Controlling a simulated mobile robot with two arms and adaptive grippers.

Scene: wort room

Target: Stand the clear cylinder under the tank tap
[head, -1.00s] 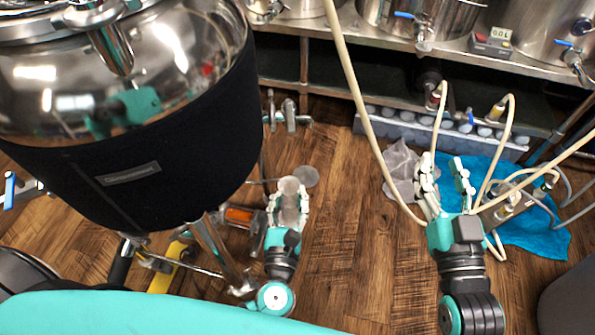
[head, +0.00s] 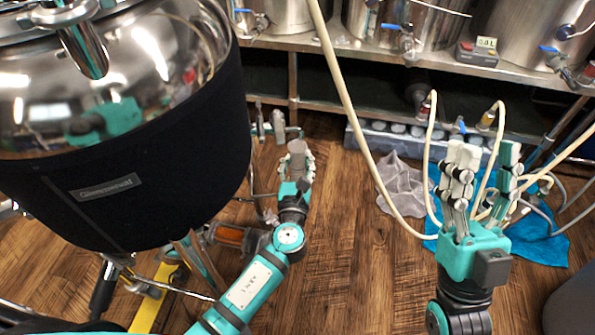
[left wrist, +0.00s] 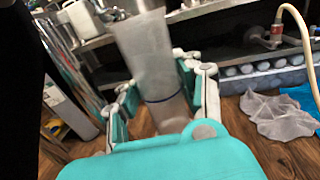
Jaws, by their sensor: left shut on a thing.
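The clear cylinder (left wrist: 148,55) stands slightly tilted between the fingers of my left gripper (left wrist: 160,95) in the left wrist view. In the head view my left gripper (head: 297,172) is shut on the cylinder (head: 297,148), low over the floor right of the black-wrapped vessel. Steel tanks on the shelf have taps with blue handles, a middle tap (head: 408,42) and a right tap (head: 560,58). The cylinder is apart from these taps, below and left of the middle one. My right gripper (head: 484,175) is open and empty, with hoses close behind it.
The black-wrapped vessel (head: 130,180) fills the left side. A pale hose (head: 350,110) hangs between my grippers. A grey cloth (head: 402,185) and blue cloth (head: 540,235) lie on the floor near a grey crate (head: 375,138). Wooden floor (head: 335,260) is clear between the arms.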

